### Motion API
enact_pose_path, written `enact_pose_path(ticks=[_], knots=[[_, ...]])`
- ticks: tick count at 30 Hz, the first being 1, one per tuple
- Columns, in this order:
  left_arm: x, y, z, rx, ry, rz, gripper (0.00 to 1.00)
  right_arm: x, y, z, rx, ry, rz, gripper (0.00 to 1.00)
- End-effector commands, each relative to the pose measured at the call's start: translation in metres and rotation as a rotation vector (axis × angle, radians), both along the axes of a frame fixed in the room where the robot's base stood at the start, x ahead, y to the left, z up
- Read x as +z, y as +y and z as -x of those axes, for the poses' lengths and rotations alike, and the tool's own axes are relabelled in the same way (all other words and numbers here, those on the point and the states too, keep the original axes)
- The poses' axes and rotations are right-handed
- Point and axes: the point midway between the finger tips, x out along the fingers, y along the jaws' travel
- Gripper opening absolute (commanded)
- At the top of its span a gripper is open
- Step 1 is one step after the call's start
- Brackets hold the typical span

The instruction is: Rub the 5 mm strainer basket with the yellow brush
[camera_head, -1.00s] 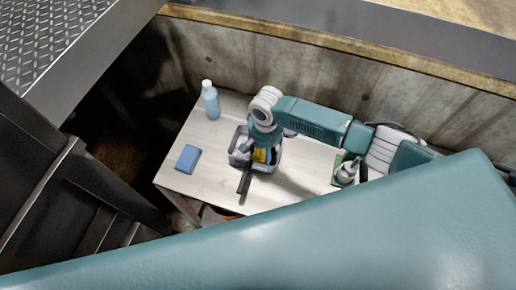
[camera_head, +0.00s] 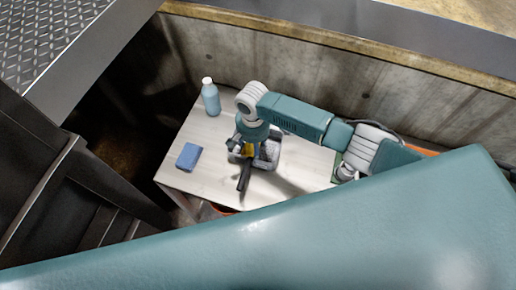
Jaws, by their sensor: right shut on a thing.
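My left gripper is out of view.
A blue bottle (camera_head: 211,100) and blue sponge (camera_head: 188,156) stand left. A concrete wall (camera_head: 300,75) runs behind. My teal arm link covers the foreground.

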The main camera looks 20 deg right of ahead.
Motion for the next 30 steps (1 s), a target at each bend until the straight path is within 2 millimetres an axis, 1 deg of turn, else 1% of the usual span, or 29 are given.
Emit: enact_pose_path(ticks=[7,15,16,17,24,30], knots=[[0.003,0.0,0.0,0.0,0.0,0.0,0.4,0.004,0.001,0.0,0.0,0.0,-0.002,0.25],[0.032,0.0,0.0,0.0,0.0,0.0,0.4,0.029,0.001,0.0,0.0,-0.001,-0.003,0.25],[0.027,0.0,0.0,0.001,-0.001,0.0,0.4,0.027,0.002,-0.001,0.001,-0.002,-0.003,0.25],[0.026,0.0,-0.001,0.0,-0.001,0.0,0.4,0.029,0.001,-0.001,0.001,-0.003,-0.004,0.25],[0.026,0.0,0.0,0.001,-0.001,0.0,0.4,0.052,0.001,-0.001,0.001,-0.003,-0.004,0.25],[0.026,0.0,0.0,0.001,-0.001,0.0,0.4,0.061,0.001,-0.001,0.001,-0.002,-0.002,0.25]])
